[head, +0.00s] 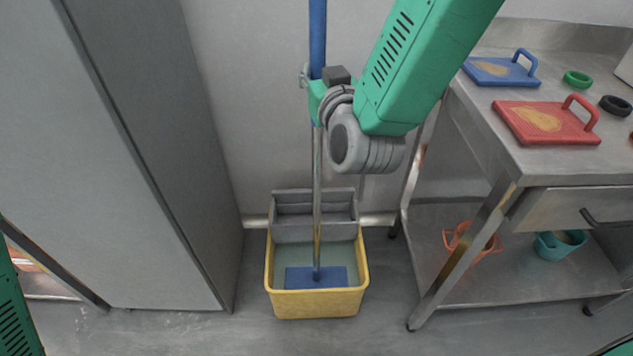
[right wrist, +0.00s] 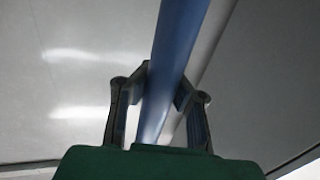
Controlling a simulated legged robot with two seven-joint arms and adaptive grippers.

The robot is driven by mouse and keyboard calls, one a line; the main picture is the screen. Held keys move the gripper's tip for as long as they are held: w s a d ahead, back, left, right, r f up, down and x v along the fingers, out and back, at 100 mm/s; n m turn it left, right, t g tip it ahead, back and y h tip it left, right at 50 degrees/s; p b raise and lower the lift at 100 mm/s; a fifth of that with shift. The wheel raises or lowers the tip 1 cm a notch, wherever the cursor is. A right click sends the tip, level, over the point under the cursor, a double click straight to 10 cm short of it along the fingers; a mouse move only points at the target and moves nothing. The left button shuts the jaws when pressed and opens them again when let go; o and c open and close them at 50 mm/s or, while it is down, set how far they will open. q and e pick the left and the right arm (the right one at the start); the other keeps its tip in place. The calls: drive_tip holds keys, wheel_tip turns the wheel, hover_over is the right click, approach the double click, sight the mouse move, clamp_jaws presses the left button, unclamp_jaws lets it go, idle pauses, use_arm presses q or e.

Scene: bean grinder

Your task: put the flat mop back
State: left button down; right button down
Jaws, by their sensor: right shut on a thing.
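The flat mop (head: 317,190) stands upright in the head view, with a blue upper handle, a bare metal lower pole and a flat blue head (head: 300,277). The mop head is inside the yellow bucket (head: 318,303), in its greyish water area. My right gripper (head: 311,78) is shut on the handle high above the bucket. In the right wrist view its two fingers (right wrist: 160,100) are on either side of the blue handle (right wrist: 175,60). My left gripper is not in view.
A grey wringer (head: 315,195) sits on the bucket's back. A tall grey cabinet (head: 150,150) stands left. On the right, a steel table (head: 570,165) holds a blue board (head: 500,70) and a red board (head: 545,122); orange (head: 470,243) and teal (head: 560,243) containers are on its lower shelf.

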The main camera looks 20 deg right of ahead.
wheel_tip(320, 180, down, 9)
drive_tip(key=b, duration=0.2)
drive_tip(key=shift+a, duration=0.15)
drive_tip(key=shift+r, duration=0.1)
drive_tip(key=c, duration=2)
unclamp_jaws()
drive_tip(key=shift+b, duration=0.3)
drive_tip(key=shift+c, duration=0.2)
drive_tip(key=o, duration=0.4)
drive_tip(key=s+p, duration=0.2)
drive_tip(key=s, duration=1)
